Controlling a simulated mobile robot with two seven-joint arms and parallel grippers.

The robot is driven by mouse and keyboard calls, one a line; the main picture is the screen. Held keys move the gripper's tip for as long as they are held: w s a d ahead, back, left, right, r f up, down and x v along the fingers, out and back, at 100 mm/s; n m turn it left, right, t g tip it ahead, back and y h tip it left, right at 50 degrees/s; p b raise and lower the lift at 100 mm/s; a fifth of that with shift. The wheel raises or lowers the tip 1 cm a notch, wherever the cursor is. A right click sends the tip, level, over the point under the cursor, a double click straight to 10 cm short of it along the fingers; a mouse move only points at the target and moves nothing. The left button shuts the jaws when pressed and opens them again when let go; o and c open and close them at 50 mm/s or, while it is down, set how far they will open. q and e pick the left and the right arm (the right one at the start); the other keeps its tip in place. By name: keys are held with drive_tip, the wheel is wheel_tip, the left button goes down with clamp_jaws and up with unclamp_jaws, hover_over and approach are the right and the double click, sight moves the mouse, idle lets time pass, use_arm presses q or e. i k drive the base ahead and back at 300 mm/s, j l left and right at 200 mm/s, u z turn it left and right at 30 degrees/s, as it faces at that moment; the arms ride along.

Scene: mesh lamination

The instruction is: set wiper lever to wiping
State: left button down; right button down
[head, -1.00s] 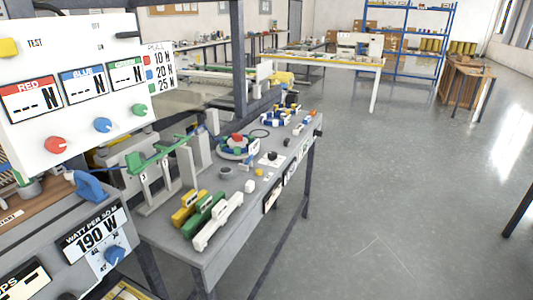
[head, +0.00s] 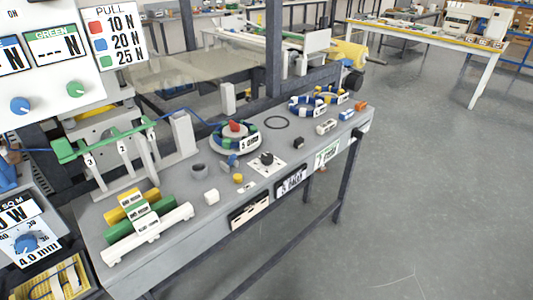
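I cannot tell for certain which part is the wiper lever. A green slotted bar (head: 105,140) with tags 3, 2 and 1 stands on grey uprights at the left of the grey bench. A small black knob (head: 267,158) sits on a white marked plate (head: 265,166) near the bench's front edge; the plate's lettering is too small to read. A small blue part (head: 229,163) stands left of that plate. Neither of my grippers is in view.
The grey bench (head: 190,243) also holds yellow, green (head: 141,219) and white (head: 147,236) rolls, a round green-and-white holder with a red top (head: 235,128), and a black ring (head: 276,122). A dark post (head: 272,50) rises behind. The floor (head: 430,180) at right is clear.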

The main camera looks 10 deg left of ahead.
sight(231, 161)
drive_tip(key=i+l, duration=0.15)
drive_tip(key=l, duration=0.15)
drive_tip(key=i+l+u, duration=0.1)
drive_tip(key=l, duration=0.2)
drive_tip(key=i+l, duration=0.2)
drive_tip(key=i+l+u, duration=0.1)
drive_tip(key=l, duration=0.35)
